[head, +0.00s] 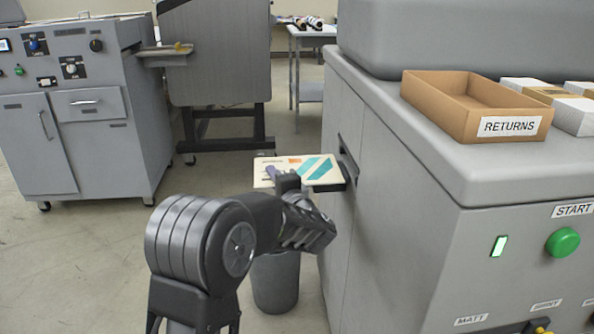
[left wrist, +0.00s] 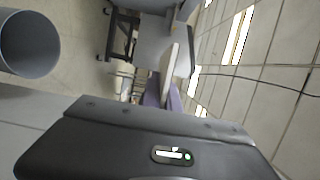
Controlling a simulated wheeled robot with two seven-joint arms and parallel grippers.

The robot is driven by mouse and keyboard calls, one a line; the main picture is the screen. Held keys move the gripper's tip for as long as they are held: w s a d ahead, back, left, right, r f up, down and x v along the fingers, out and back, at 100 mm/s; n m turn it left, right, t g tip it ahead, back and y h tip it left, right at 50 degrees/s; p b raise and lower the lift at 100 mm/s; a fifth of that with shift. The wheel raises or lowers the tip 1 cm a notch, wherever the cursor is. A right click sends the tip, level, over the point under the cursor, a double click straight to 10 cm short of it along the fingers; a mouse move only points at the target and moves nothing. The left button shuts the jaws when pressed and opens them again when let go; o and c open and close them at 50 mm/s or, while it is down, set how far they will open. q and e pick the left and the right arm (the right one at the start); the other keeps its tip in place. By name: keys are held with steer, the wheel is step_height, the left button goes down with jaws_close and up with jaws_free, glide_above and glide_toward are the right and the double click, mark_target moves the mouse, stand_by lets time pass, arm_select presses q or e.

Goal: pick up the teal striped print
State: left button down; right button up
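The teal striped print (head: 318,168) is a cream card with teal diagonal stripes and a small orange mark. It lies flat at the dark slot (head: 347,170) in the side of the grey laminator, over a dark ledge. My left gripper (head: 274,174) is at the print's near left edge, one purple-grey finger over its top. In the left wrist view the print shows edge-on as a pale strip (left wrist: 169,58) between the two fingers (left wrist: 164,96), which look closed on it. The lower finger is hidden in the head view. My right gripper is not in view.
A cardboard returns box (head: 430,107) and several small stacks (head: 575,115) stand on the laminator (head: 400,200). A grey bin (head: 275,285) stands below the slot; it also shows in the left wrist view (left wrist: 28,45). A grey control cabinet (head: 80,110) stands at left. Open floor lies between.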

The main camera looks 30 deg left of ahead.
arm_select(q)
steer(key=shift+r, duration=0.15)
step_height(320, 180, up, 10)
steer(key=p, duration=0.4)
stand_by(0.8)
